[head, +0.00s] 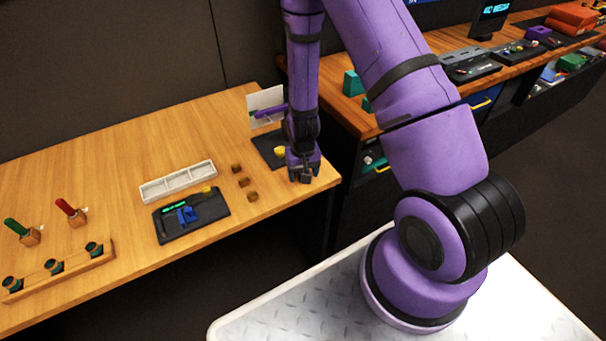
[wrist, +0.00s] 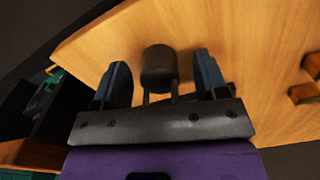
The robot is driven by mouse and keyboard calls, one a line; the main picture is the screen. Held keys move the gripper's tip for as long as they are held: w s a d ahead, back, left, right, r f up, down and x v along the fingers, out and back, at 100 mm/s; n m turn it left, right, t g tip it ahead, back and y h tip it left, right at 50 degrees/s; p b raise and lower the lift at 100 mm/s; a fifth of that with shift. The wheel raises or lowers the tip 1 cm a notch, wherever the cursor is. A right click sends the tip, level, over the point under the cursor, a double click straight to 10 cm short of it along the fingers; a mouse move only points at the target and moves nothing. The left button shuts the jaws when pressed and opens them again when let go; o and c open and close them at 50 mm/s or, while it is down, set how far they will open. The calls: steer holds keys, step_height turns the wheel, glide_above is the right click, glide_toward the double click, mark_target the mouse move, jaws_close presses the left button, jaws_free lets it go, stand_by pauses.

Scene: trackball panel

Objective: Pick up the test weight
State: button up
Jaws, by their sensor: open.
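The test weight looks like a dark, short cylinder (wrist: 159,68) on the wooden table in the wrist view. It lies between the two spread fingers of my gripper, with a visible gap on each side. My gripper (head: 304,171) is open and points down near the table's right front corner in the head view. In that view the fingers and the weight merge into one dark patch, so I cannot tell them apart. Whether the weight touches the table fully is hidden by its own top.
Several small brown blocks (head: 239,182) lie left of my gripper. A dark tray with a blue part (head: 192,222) and a white divided tray (head: 178,183) stand farther left. A dark pad with a yellow piece (head: 268,146) and upright white panel (head: 265,104) are behind. The table edge is close.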

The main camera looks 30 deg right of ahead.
steer(key=c, duration=1.1)
steer(key=shift+c, duration=0.2)
steer(key=shift+r, duration=0.15)
